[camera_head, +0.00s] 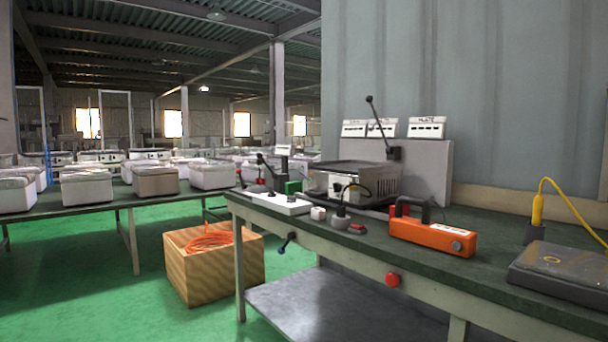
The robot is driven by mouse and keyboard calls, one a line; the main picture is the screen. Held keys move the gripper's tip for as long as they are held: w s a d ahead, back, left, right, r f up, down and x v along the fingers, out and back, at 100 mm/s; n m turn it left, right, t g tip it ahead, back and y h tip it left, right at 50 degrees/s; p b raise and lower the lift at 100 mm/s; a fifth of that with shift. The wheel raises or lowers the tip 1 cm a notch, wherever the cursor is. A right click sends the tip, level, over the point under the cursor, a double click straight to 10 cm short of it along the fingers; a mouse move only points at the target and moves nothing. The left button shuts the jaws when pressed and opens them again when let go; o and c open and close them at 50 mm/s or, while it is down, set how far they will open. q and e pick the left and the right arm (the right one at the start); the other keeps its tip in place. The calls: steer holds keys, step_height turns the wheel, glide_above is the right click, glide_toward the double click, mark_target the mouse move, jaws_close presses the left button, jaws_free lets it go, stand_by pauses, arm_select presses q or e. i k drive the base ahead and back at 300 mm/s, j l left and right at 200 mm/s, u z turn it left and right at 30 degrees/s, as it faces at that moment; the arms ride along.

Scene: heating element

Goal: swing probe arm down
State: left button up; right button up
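A black arm (380,127) with a round knob at its top stands raised, tilted up and to the left, at the back of the workbench. It looks like the probe arm, though I cannot be sure. Its lower end meets a dark block (393,153) in front of a grey panel (428,172). A metal box-shaped device (335,181) with a dark top sits just left of and below it. A yellow probe-like handle (537,209) with a yellow cable stands upright in a dark holder at the right. Neither of my grippers is in view.
The green-topped workbench (480,222) holds an orange device (432,236), a white strip (275,203) and a dark flat plate (562,270). A wooden crate (213,268) stands on the floor.

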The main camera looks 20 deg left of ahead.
mark_target(370, 99)
steer(key=u, duration=0.15)
steer(key=i+j, duration=0.3)
steer(key=j, duration=0.15)
steer(key=i+j, duration=0.35)
steer(key=i+j+z, duration=0.1)
steer(key=i+j, duration=0.2)
steer(key=j, duration=0.3)
steer(key=i+j, duration=0.65)
steer(key=j, duration=0.3)
